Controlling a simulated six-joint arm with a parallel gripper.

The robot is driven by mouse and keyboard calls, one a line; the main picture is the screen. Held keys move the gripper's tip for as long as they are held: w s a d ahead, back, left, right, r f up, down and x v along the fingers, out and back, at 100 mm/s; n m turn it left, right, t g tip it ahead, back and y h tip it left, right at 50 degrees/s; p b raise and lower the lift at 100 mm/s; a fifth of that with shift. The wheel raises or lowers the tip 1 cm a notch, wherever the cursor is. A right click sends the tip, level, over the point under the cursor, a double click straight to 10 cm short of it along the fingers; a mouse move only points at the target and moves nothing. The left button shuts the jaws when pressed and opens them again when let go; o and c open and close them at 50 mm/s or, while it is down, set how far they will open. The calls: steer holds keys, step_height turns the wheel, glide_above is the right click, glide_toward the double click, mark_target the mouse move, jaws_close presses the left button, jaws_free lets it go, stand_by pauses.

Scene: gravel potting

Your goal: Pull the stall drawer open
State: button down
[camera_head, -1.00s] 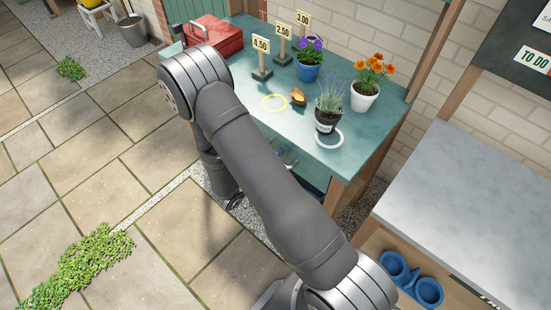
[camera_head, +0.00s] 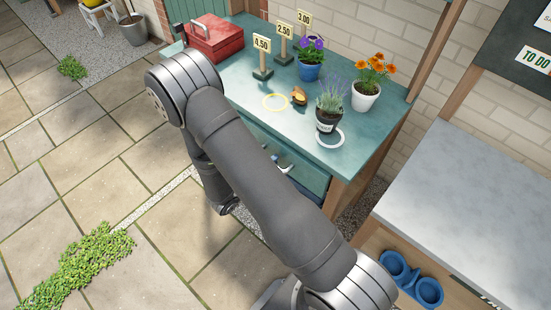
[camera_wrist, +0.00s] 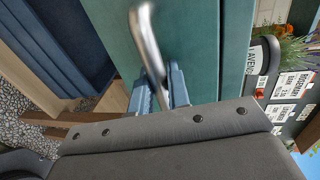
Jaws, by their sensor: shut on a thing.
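The stall drawer has a teal front (camera_head: 306,174) under the teal stall top, partly hidden by my arm in the head view. It also fills the upper middle of the wrist view (camera_wrist: 190,45). Its curved silver handle (camera_wrist: 147,42) shows in the wrist view, with a small bit of it beside my arm in the head view (camera_head: 284,164). My gripper (camera_wrist: 162,86) has blue fingers, one on either side of the handle's near end, and is shut on it. I cannot tell clearly how far the drawer stands out.
A grey-topped bench (camera_head: 470,200) with blue cups stands at right. The paving at left is open.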

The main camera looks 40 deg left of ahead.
steer(key=f+v, duration=0.2)
steer(key=v, duration=0.9)
steer(key=s+f+v, duration=0.1)
steer(key=f+v, duration=0.2)
steer(key=v, duration=0.9)
steer(key=shift+s, duration=0.25)
steer(key=shift+r, duration=0.1)
steer(key=c, duration=1.4)
jaws_free()
steer(key=shift+c, duration=0.2)
steer(key=v, duration=1.7)
steer(key=shift+s, duration=0.25)
steer(key=shift+w, duration=0.1)
steer(key=x, duration=1.7)
steer(key=shift+w, duration=0.2)
